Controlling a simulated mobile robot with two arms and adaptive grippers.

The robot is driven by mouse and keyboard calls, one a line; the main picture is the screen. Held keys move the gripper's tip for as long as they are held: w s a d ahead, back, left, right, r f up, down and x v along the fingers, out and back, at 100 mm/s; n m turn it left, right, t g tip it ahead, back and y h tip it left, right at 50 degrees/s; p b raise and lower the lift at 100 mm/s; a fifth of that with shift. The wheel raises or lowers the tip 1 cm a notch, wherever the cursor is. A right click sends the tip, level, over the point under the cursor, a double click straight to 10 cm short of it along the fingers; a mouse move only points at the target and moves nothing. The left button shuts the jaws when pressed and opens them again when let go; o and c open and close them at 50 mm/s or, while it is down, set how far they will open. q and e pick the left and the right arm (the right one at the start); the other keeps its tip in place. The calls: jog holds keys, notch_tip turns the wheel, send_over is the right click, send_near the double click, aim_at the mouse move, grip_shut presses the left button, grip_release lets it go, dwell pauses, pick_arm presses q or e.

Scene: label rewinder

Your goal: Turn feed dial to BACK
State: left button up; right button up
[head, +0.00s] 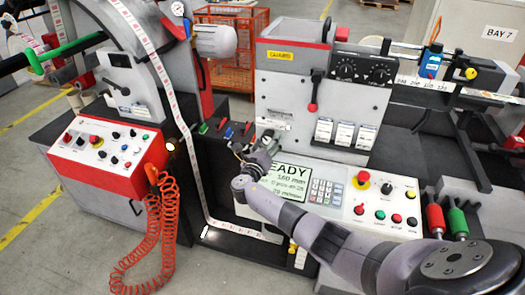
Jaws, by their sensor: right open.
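My right arm reaches in from the lower right across the control panel (405,205). My right gripper (268,140) is open, in front of the lower left of the grey machine box, and small in view. Nothing shows between its fingers. I cannot read which knob is the feed dial. Two round black dials with pale marks, a left one (347,70) and a right one (380,74), sit on the upper right of the grey box. A black knob (387,188) sits on the control panel. The gripper is apart from all three. My left gripper is out of view.
A display (290,180) reading "READY" is partly behind my arm. A red emergency button (363,177) is beside it. A red-sided console (105,150) with several knobs and a coiled red hose (160,235) stands left. Red and green-handled tools (457,222) stand right.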

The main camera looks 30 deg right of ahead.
jog(key=v, duration=1.1)
jog(key=shift+s+a, duration=0.1)
jog(key=shift+s, duration=0.05)
jog(key=shift+f, duration=0.1)
